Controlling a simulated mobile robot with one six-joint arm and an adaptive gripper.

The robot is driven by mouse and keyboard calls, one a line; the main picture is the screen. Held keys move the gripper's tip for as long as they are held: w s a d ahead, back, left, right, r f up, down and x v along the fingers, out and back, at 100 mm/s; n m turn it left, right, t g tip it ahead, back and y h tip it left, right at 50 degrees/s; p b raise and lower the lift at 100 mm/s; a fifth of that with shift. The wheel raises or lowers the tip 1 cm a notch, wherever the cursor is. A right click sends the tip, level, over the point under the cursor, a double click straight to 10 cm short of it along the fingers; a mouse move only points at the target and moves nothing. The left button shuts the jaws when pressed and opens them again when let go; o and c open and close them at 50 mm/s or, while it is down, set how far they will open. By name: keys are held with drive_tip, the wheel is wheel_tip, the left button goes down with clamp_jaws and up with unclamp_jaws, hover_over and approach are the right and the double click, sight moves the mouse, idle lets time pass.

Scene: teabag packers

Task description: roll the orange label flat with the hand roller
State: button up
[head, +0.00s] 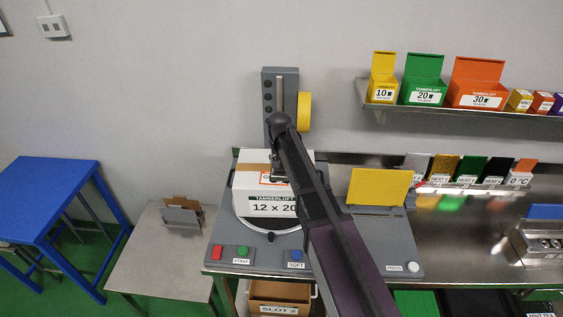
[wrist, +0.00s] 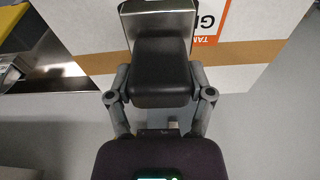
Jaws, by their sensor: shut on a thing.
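A white carton (head: 256,208) printed "12 x 20", with a brown tape strip, stands on the grey machine bench. The orange label (head: 264,179) shows on the carton's upper part, partly hidden behind my arm; in the wrist view its edge with orange print (wrist: 210,20) shows right of the tool. My gripper (wrist: 159,82) is shut on the hand roller (wrist: 158,72), seen as a black grip with a shiny metal part above it. The roller's contact with the label is hidden. In the head view my gripper (head: 279,170) is over the carton's top.
A grey column with a yellow disc (head: 304,112) stands behind the carton. A yellow plate (head: 379,187) stands to its right. Buttons line the bench front.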

drive_tip(key=shift+a, duration=2.1)
drive_tip(key=shift+d, duration=0.2)
drive_tip(key=shift+d, duration=2)
drive_tip(key=shift+a, duration=0.1)
drive_tip(key=shift+a, duration=2.1)
